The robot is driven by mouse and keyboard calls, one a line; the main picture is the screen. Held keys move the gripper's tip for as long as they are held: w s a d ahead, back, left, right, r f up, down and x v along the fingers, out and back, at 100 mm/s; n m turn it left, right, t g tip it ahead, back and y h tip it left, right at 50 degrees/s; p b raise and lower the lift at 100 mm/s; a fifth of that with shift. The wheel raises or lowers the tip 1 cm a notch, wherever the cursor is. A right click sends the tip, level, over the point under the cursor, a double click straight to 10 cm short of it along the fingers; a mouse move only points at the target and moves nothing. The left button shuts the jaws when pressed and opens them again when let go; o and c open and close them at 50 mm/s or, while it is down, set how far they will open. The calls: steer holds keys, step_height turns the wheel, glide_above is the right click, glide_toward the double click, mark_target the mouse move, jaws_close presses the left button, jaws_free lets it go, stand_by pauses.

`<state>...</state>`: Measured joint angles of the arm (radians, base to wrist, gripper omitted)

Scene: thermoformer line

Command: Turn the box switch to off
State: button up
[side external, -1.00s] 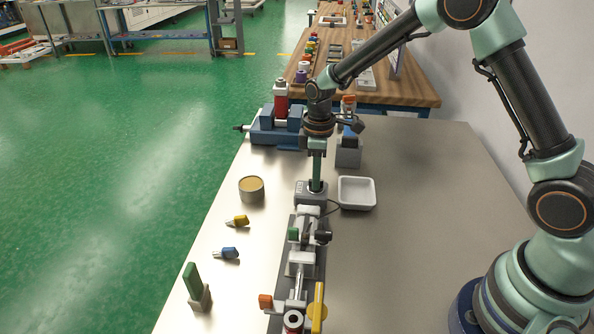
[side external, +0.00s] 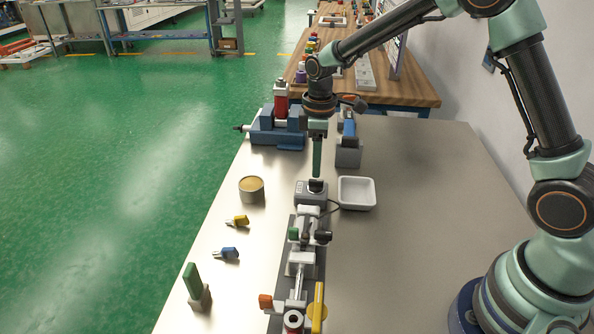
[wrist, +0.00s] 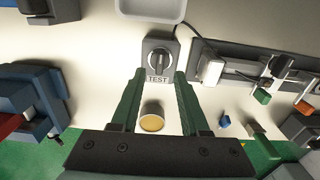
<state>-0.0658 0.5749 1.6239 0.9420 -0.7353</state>
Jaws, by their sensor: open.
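The box switch (side external: 311,193) is a small grey box with a black rotary knob, sitting on the bench just beyond the grey fixture rail. In the wrist view the box switch (wrist: 161,60) has a "TEST" label, and the knob's grip bar looks roughly upright in the picture. Other position marks are too small to read. My gripper (side external: 317,174) points down just above the knob, apart from it as far as I can tell. In the wrist view my gripper (wrist: 159,74) has its two green fingers spread, one on each side of the box, with nothing between them.
A white tray (side external: 356,193) stands right beside the box, with a cable near it. A round tin (side external: 251,189) stands to the left. The fixture rail (side external: 300,262) with clamps lies in front. A blue vise (side external: 277,128) stands behind. The bench at right is clear.

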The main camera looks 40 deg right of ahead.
mark_target(316, 180)
step_height(316, 180, up, 8)
steer(key=shift+f, duration=0.15)
stand_by(0.3)
steer(key=s+d+r+m+t, duration=0.1)
steer(key=s+r+m, duration=0.3)
steer(key=s, duration=0.4)
steer(key=s+d+r+m+t, duration=0.2)
steer(key=s+r+m+t, duration=0.1)
steer(key=s, duration=0.6)
steer(key=shift+s+r+m+t, duration=0.15)
steer(key=shift+r+m+t, duration=0.25)
steer(key=shift+m+t, duration=0.55)
